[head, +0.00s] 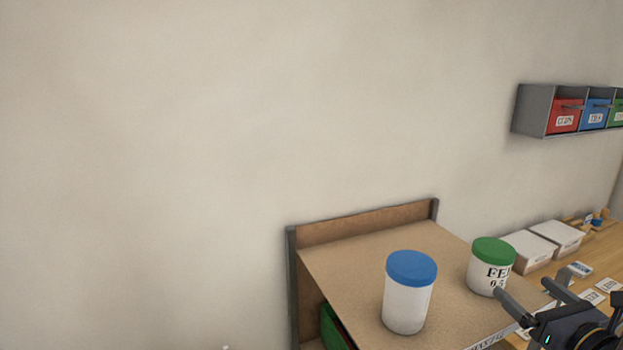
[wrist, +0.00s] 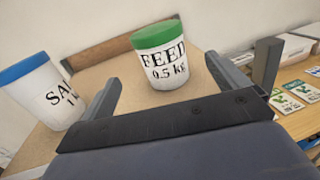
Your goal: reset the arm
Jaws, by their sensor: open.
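My gripper (head: 529,301) is at the lower right of the head view, its two dark fingers apart and nothing between them. In the wrist view my gripper (wrist: 180,90) points toward a white tub with a green lid (wrist: 166,65), marked FEED 0.5 kg, which stands beyond the fingertips. This green-lidded tub (head: 490,268) stands upright on a brown shelf top (head: 350,262) in the head view. A white tub with a blue lid (head: 408,295) stands upright to its left. The blue-lidded tub (wrist: 45,95) also shows at the left of the wrist view, its lettering partly cut off.
White boxes (head: 557,236) and small cards (head: 592,297) lie on a wooden bench (head: 600,262) at the right. A grey wall rack (head: 530,110) holds red, blue and green bins. A green bin (head: 332,328) sits below the shelf top. The air before the left wall is clear.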

